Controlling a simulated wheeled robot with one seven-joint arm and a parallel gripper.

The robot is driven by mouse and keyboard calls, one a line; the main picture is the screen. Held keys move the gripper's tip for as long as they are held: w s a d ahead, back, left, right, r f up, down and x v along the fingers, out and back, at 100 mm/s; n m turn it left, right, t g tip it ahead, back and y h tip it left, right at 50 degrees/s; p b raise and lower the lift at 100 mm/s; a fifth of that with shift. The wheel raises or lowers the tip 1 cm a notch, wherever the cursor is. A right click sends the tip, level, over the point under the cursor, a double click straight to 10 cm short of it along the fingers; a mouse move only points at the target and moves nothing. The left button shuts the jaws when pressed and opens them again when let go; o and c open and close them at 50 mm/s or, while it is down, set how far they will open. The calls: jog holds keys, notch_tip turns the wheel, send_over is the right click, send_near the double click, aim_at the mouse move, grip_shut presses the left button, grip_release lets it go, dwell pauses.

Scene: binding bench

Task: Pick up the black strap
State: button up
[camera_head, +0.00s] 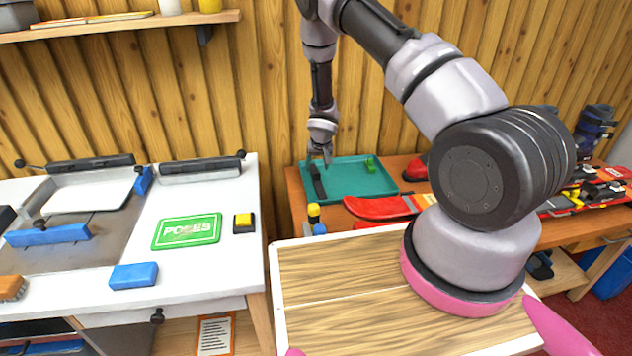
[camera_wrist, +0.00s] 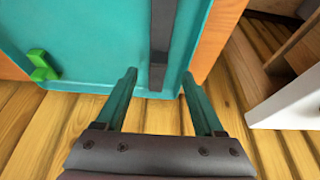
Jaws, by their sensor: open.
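The black strap (camera_head: 318,180) lies in the left part of a teal tray (camera_head: 348,192) on the wooden bench. In the wrist view the strap (camera_wrist: 160,45) runs from the top edge down toward the tray's near rim (camera_wrist: 130,88). My gripper (camera_head: 322,158) is above the tray, close to the strap's upper end in the head view. In the wrist view my gripper (camera_wrist: 157,82) is open, with a finger on each side of the strap's line. Nothing is between the fingers' tips that I can see as held. The height gap to the strap is hard to judge.
A small green piece (camera_head: 370,164) lies in the tray's right part. A white table (camera_head: 200,270) is on the left, and the wood-plank wall (camera_head: 240,100) is behind.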

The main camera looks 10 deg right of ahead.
aim_at(317, 173)
jog(key=x, duration=0.5)
jog(key=shift+d, duration=0.1)
jog(key=shift+r, duration=0.1)
jog(key=shift+s, duration=0.1)
grip_shut()
jog(key=shift+r, duration=0.1)
